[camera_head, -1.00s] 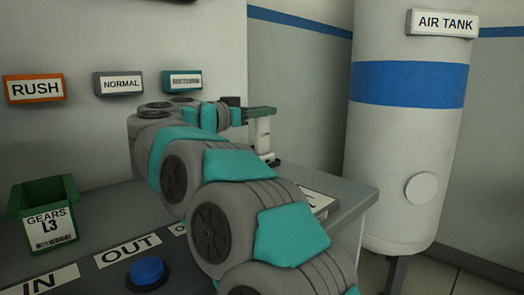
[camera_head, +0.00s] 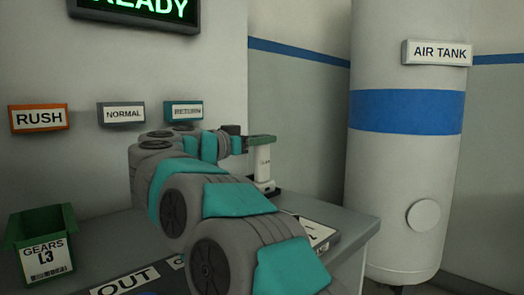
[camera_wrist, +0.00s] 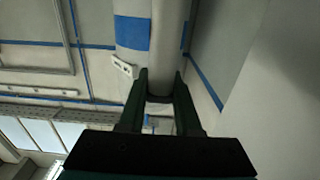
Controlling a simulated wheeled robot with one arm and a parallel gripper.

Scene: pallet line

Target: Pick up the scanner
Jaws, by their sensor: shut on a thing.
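In the head view, the scanner (camera_head: 263,165) is a pale, upright body with a small dark label, at the right end of the grey counter. A dark piece is at its foot; I cannot tell whether the scanner still touches it. My gripper (camera_head: 261,141), with dark green fingers, reaches in from the left and is shut on the scanner's upper part.
The counter (camera_head: 340,212) carries a green GEARS L3 bin (camera_head: 40,236) at left and an OUT label (camera_head: 124,280). RUSH (camera_head: 39,117), NORMAL (camera_head: 121,113) and RETURN (camera_head: 184,110) signs are on the wall behind. A white air tank (camera_head: 405,170) stands beyond the counter's right end.

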